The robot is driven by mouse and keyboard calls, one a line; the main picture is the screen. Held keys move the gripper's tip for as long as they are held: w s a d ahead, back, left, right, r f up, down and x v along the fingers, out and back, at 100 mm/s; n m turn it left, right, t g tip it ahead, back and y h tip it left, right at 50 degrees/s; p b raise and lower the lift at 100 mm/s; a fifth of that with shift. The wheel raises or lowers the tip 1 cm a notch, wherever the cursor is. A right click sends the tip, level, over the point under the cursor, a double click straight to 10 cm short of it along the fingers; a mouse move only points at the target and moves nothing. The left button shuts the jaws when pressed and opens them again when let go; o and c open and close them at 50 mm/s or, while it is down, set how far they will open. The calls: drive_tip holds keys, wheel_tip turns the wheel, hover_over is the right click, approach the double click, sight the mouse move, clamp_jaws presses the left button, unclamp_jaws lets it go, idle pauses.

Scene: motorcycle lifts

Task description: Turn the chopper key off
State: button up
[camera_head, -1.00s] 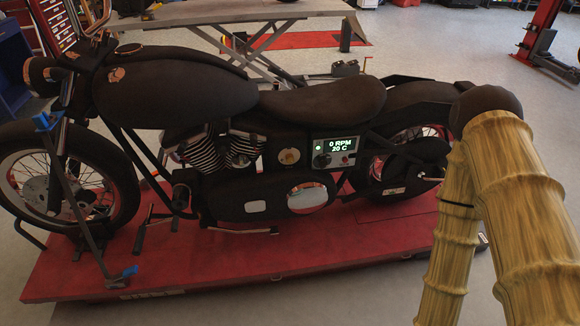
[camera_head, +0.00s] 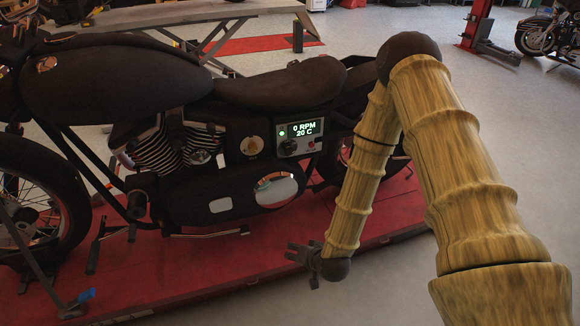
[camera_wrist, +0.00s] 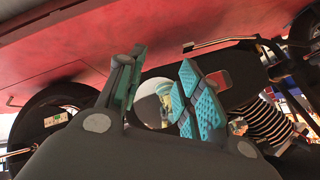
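The black chopper (camera_head: 235,180) stands on a red lift. On its side, under the seat, is a grey control box (camera_head: 299,138) with a lit display (camera_head: 304,129) reading 0 RPM and 20 C. Below the display are a dark round knob (camera_head: 288,147) and a small red part (camera_head: 311,145). I cannot tell which is the key. My gripper (camera_head: 303,254) is low in front of the bike, below and apart from the box. In the wrist view my gripper (camera_wrist: 160,92) has its teal-padded fingers apart, with nothing held. The box is not clearly visible there.
The red lift platform (camera_head: 150,262) runs under the bike. A chrome oval cover (camera_head: 277,190) is on the bike's near side. A grey lift table (camera_head: 185,15) stands behind, and another motorcycle (camera_head: 540,35) at far right. The grey floor at right is clear.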

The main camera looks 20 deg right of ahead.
drive_tip(key=w+d+r+m+t+b, duration=0.2)
drive_tip(key=w+t+b, duration=0.1)
drive_tip(key=w, duration=0.4)
drive_tip(key=w+d+r+m+t+b, duration=0.1)
drive_tip(key=w+r+t+b, duration=0.15)
drive_tip(key=w, duration=0.45)
drive_tip(key=m+t+h+b, duration=0.2)
drive_tip(key=m+t+b, duration=0.1)
drive_tip(key=t+b, duration=0.1)
approach(292, 153)
drive_tip(key=w+b, duration=0.1)
drive_tip(key=w, duration=0.9)
drive_tip(key=shift+a, duration=0.1)
clamp_jaws()
